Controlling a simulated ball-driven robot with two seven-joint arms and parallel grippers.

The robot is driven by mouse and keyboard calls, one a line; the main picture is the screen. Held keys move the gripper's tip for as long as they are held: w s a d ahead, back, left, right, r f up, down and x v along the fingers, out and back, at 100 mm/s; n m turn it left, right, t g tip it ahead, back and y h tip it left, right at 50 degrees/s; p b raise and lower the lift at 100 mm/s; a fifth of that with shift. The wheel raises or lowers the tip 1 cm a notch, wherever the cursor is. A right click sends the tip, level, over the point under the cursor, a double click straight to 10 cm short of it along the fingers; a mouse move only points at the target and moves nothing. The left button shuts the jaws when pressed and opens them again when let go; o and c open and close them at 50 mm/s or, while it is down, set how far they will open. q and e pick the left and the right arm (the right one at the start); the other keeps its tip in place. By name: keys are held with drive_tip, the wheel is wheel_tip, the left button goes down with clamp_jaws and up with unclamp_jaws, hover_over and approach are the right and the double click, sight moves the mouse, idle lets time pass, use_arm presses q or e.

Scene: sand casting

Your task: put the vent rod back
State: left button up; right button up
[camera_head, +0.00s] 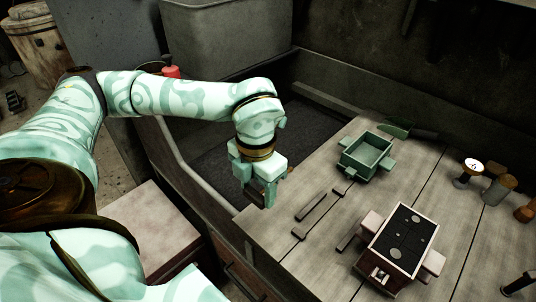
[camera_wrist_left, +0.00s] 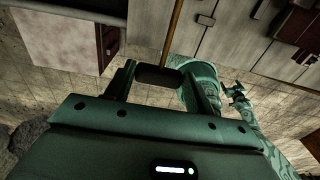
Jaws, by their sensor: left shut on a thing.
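My left gripper (camera_head: 264,192) hangs over the left edge of the workbench, pointing down. In the left wrist view its fingers (camera_wrist_left: 160,82) are shut on the vent rod (camera_wrist_left: 173,35), a thin brownish rod with a dark block at its base between the fingers. The rod runs out past the top of that view. In the head view the rod is mostly hidden by the gripper. A second patterned pale-green arm, my right one, shows in the left wrist view, with its gripper (camera_wrist_left: 237,92) small and dark; its jaws are unclear.
The wooden bench (camera_head: 290,235) holds a flask of black sand (camera_head: 405,236), an empty green flask (camera_head: 367,156), a trowel (camera_head: 397,130) and several slim tools (camera_head: 310,207). Small cylindrical items (camera_head: 490,190) stand at the right. A dark walled bin (camera_head: 215,155) lies behind the gripper.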

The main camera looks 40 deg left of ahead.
use_arm(q)
drive_tip(key=shift+w+a+f, duration=0.2)
drive_tip(key=shift+f, duration=0.05)
drive_tip(key=w+f+b, duration=0.1)
drive_tip(key=w+f, duration=0.4)
drive_tip(key=w, duration=0.4)
drive_tip(key=b, duration=0.2)
hover_over(289, 195)
drive_tip(key=f, duration=0.4)
drive_tip(key=shift+s, duration=0.25)
drive_tip(key=shift+w+f, duration=0.2)
drive_tip(key=shift+f, duration=0.1)
wheel_tip(289, 195, down, 3)
drive_tip(key=shift+f+b, duration=0.15)
drive_tip(key=shift+b, duration=0.15)
use_arm(e)
drive_tip(key=f, duration=0.2)
drive_tip(key=s+f, duration=0.1)
drive_tip(key=shift+f, duration=0.35)
drive_tip(key=shift+d, duration=0.1)
use_arm(q)
drive_tip(key=o, duration=1)
